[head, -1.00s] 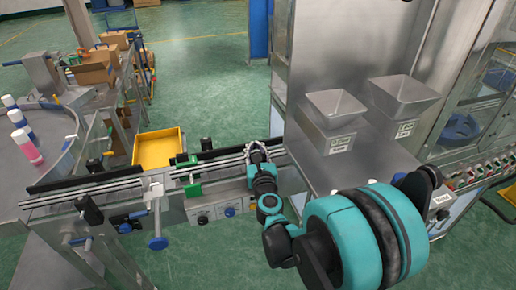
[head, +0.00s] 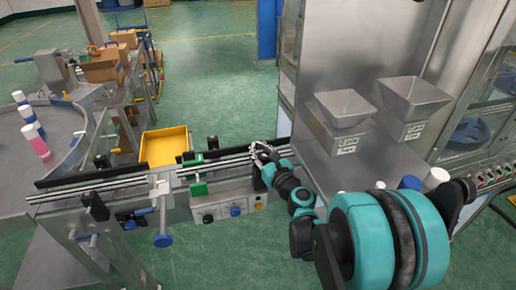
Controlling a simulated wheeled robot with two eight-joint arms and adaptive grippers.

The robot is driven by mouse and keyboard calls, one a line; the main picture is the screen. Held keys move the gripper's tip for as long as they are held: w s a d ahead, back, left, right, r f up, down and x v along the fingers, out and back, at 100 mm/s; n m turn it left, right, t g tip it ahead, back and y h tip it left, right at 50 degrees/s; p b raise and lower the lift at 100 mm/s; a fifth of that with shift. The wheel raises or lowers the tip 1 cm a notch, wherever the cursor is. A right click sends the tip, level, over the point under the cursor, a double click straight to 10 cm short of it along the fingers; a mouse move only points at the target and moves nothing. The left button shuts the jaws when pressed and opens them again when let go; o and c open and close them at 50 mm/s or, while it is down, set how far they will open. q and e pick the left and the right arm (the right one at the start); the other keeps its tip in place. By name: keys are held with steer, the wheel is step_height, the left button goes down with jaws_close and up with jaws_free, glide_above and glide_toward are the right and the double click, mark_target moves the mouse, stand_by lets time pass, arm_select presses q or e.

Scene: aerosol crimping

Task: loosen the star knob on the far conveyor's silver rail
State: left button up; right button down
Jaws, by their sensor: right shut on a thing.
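The conveyor (head: 120,191) with its silver rails (head: 222,162) runs from the left to the middle of the head view. My right gripper (head: 261,152) is at the right end of the silver rail. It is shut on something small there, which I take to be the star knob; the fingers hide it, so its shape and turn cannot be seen. My left gripper is not in view.
A black clamp knob (head: 213,142) and green brackets (head: 198,188) stand close left of my gripper. A blue handle (head: 163,240) hangs below the conveyor. A yellow tray (head: 164,148) lies behind. Steel hoppers (head: 345,106) stand to the right.

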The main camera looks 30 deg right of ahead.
steer(key=c, duration=1.1)
jaws_free()
steer(key=shift+m+h, duration=0.3)
steer(key=shift+h, duration=0.2)
